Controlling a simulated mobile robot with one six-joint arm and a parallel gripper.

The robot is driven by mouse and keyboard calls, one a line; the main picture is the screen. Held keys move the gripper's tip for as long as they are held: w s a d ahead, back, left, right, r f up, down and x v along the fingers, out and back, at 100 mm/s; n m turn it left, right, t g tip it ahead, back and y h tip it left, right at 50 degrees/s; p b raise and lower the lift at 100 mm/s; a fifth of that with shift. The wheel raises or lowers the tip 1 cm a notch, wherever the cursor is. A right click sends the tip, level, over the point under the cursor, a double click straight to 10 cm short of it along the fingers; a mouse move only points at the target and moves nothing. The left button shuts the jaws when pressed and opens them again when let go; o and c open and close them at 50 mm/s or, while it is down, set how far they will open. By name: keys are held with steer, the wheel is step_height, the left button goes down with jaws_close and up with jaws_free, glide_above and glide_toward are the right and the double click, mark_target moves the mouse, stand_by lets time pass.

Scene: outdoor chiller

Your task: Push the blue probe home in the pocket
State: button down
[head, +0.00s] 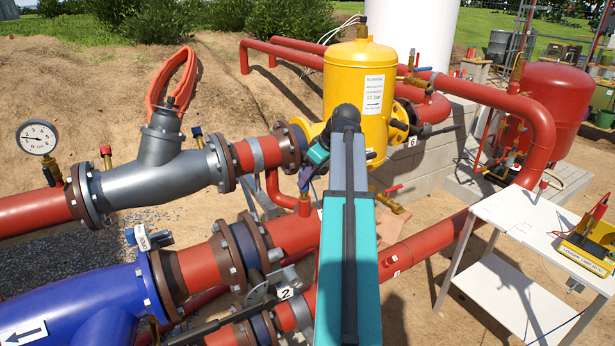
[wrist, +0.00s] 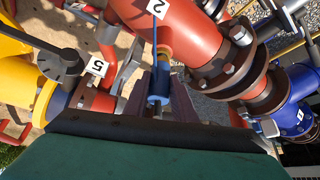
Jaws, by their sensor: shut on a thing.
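The blue probe (wrist: 158,84) shows in the wrist view as a short blue cylinder with a pale near end and a thin blue cable. My gripper (wrist: 162,96) is shut on it, with a dark finger on each side. The pocket (wrist: 166,52) is a brass-coloured fitting on a red pipe, just beyond the probe. The probe lines up with it, but I cannot tell how deep it sits. In the head view my gripper (head: 304,179) is just above the red pocket stub (head: 304,205), partly hidden by my arm. The probe itself is not clear there.
A yellow vessel (head: 360,85) stands close behind my arm. A grey strainer (head: 160,165) and flanged red pipes (head: 295,235) crowd the left and below. A blue pump body (head: 75,305) is at lower left. A white table (head: 535,225) with a yellow meter (head: 590,245) stands right.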

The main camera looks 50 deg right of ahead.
steer(key=shift+f, duration=0.55)
steer(key=c, duration=0.9)
jaws_free()
steer(key=p+v, duration=0.3)
steer(key=v, duration=0.4)
stand_by(0.4)
